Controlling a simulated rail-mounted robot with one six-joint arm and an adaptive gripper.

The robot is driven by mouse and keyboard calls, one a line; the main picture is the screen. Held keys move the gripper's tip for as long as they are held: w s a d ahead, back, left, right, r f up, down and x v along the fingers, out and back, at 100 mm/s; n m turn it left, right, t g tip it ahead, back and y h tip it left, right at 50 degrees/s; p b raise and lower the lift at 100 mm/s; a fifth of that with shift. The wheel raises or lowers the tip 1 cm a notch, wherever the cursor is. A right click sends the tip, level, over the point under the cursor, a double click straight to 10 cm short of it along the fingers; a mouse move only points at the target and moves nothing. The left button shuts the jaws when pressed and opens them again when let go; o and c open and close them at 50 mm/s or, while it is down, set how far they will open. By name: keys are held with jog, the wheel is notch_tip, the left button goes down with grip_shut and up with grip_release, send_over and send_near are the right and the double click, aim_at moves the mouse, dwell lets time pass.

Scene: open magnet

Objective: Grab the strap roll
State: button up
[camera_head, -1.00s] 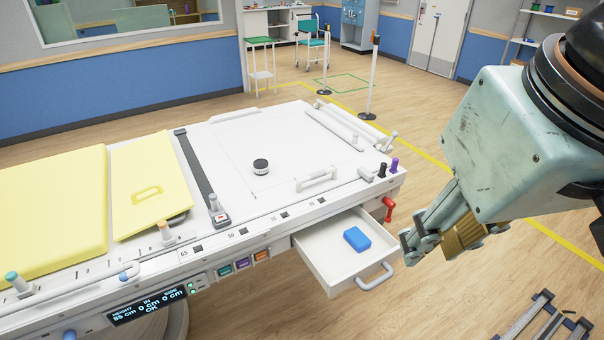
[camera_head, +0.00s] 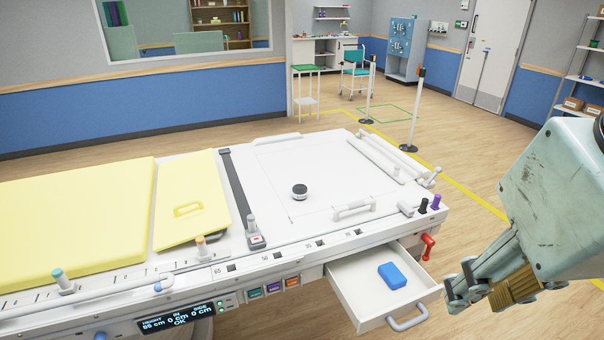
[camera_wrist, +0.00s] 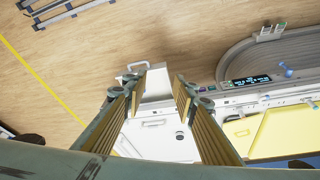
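A small round roll, black with a pale side (camera_head: 300,192), most likely the strap roll, rests on the white table top (camera_head: 330,165). My gripper (camera_head: 455,290) is to the right of the roll and well apart from it, beside the open drawer at the table's front. In the wrist view, the fingers of my gripper (camera_wrist: 160,82) are spread, with nothing held between them. The white drawer shows between and beyond the fingertips.
The open drawer (camera_head: 360,300) sticks out with a blue block (camera_head: 392,276) in it. A white handle (camera_head: 354,208) and a red lever (camera_head: 428,247) stand near the table's right end. A dark strap (camera_head: 236,190) crosses the table left of the roll. Table top around the roll is clear.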

jog(key=o, duration=0.9)
